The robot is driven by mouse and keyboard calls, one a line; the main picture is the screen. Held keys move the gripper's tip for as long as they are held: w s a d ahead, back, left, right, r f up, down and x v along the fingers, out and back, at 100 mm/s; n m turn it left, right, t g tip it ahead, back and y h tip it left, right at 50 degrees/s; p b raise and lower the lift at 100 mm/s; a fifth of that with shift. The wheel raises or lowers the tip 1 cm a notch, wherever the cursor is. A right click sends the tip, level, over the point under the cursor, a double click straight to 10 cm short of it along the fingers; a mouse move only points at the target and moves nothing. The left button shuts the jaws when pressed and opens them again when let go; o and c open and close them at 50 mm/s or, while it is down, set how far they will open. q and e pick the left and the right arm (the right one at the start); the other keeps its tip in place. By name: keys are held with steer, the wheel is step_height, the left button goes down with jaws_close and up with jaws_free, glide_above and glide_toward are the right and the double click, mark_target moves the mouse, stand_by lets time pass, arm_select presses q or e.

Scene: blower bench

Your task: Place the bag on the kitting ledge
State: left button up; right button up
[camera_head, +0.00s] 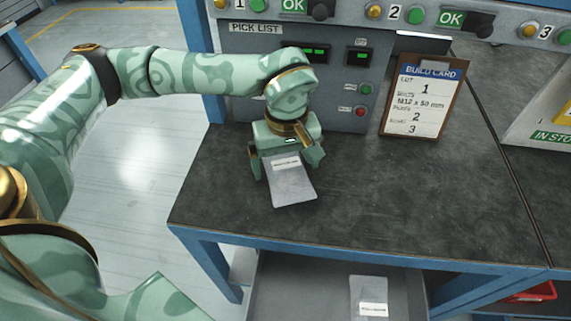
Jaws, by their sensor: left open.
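A clear, flat bag (291,187) with a white label lies on the dark bench top, near its left front corner. My left gripper (287,160) is over the bag's far end, with its fingers apart on either side of it. The gripper hides that end, and I cannot tell whether the fingers touch the bag. A second clear bag (367,290) with a white label lies on a grey lower surface (300,285) below the bench's front edge. No label marks either surface as the kitting ledge. My right gripper is out of view.
A control panel (262,62) marked PICK LIST stands behind the gripper. A build card (423,100) leans at the back of the bench (400,210). A red bin (540,292) is below at right. The bench top right of the bag is clear.

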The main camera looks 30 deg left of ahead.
mark_target(287, 163)
arm_select(q)
step_height(287, 163, up, 3)
steer(key=shift+r+p, duration=0.15)
steer(key=shift+p, duration=0.3)
step_height(287, 163, up, 7)
steer(key=p, duration=0.3)
steer(key=shift+s+f, duration=0.1)
steer(key=shift+f, duration=0.1)
steer(key=shift+r, duration=0.45)
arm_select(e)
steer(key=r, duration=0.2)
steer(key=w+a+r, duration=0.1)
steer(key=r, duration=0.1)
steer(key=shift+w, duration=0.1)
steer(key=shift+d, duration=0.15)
